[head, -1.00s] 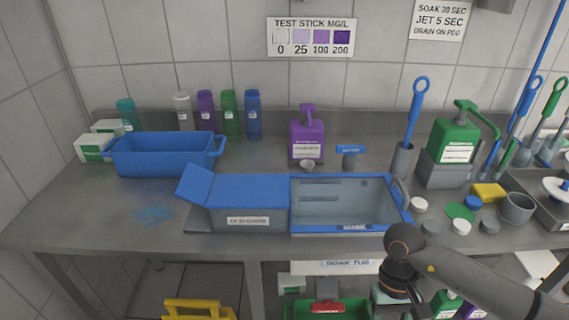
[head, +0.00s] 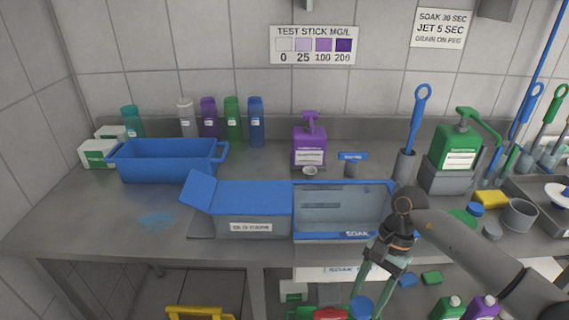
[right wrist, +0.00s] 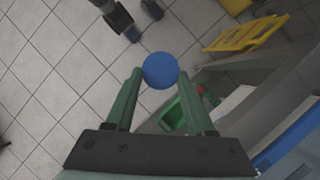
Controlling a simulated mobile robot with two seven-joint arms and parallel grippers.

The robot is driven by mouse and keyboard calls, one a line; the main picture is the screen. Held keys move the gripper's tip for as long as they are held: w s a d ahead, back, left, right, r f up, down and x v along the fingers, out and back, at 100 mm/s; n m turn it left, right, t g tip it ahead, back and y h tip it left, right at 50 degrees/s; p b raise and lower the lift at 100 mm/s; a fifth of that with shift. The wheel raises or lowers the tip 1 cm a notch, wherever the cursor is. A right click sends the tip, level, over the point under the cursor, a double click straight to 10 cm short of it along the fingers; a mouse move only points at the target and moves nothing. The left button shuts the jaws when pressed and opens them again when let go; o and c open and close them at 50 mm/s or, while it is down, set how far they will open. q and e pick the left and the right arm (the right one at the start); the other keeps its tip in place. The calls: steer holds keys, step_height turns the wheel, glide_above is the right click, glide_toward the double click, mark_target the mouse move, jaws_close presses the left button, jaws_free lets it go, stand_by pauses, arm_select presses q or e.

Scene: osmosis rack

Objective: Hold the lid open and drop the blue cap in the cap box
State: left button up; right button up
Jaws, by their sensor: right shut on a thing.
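My right gripper (head: 364,297) is shut on a round blue cap (head: 362,308), below the counter's front edge. In the right wrist view the blue cap (right wrist: 160,70) sits between the green fingertips (right wrist: 160,77), above the floor. On the counter stands a grey box (head: 250,227) with a blue lid (head: 250,196); a blue flap (head: 199,192) slants up at its left end. Its label is too small to read, so I cannot tell whether it is the cap box. My left gripper is not in view.
An open blue-rimmed tub (head: 335,207) adjoins the lidded box, its right end behind my right arm. A blue basin (head: 170,165) stands back left. Another blue cap (head: 476,209) lies at right. A shelf with bottles lies below.

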steer(key=w+a+r+m+t+y, duration=0.15)
steer(key=w+r+m+t, duration=0.25)
steer(key=w+r+m, duration=0.5)
steer(key=w+a+r+m+t+y, duration=0.1)
steer(key=w+a+r+m+t, duration=0.25)
steer(key=w+r+m, duration=0.65)
step_height(320, 180, down, 7)
steer(key=a+m+b, duration=0.1)
steer(key=b, duration=0.2)
steer(key=shift+a+f+m, duration=0.15)
steer(key=shift+a+m, duration=0.2)
steer(key=shift+m, duration=0.05)
steer(key=shift+t, duration=0.25)
